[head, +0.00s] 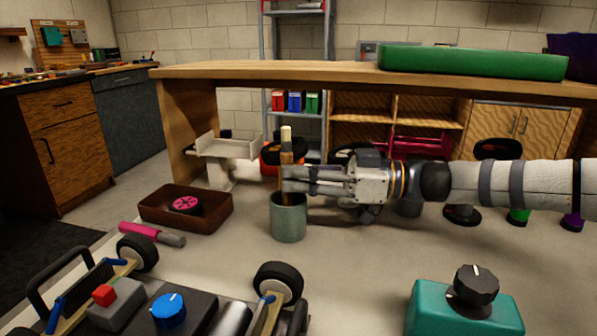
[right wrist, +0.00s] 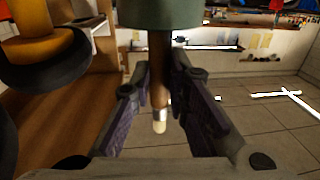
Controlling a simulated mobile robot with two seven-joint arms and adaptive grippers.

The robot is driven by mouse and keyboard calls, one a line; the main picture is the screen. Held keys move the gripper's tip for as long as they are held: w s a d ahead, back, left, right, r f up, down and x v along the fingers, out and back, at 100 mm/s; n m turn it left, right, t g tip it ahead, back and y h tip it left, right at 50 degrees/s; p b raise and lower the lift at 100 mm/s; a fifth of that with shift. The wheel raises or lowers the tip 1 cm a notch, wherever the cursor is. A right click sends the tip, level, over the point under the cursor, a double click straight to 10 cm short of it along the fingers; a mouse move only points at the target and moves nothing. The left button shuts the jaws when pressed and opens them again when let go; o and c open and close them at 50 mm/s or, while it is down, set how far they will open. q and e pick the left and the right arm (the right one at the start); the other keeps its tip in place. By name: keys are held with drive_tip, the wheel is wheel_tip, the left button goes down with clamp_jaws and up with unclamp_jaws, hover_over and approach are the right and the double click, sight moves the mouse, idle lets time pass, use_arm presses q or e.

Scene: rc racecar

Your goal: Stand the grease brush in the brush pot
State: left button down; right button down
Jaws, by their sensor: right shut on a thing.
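The grease brush (head: 286,148) stands upright, its pale bristle tip up and its brown handle down. My right gripper (head: 290,180) comes in from the right and is shut on the brush handle. The grey-green brush pot (head: 288,220) stands directly below the gripper. The handle's lower end is at the pot's mouth; how deep it reaches is hidden. In the right wrist view the brush (right wrist: 160,90) runs between the fingers (right wrist: 165,105), and the pot (right wrist: 160,12) shows at the top edge. My left gripper is out of view.
A brown tray (head: 156,222) holding a pink-hubbed wheel (head: 186,204) is left of the pot. A pink-handled tool (head: 150,233) lies near it. The car chassis (head: 190,310) fills the front left. A teal box (head: 430,310) with a black knob is front right.

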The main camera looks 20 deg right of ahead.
wheel_tip(320, 180, down, 2)
drive_tip(key=shift+b, duration=0.65)
drive_tip(key=shift+r, duration=0.1)
drive_tip(key=c, duration=1.5)
unclamp_jaws()
drive_tip(key=shift+o, duration=0.2)
drive_tip(key=v, duration=1.2)
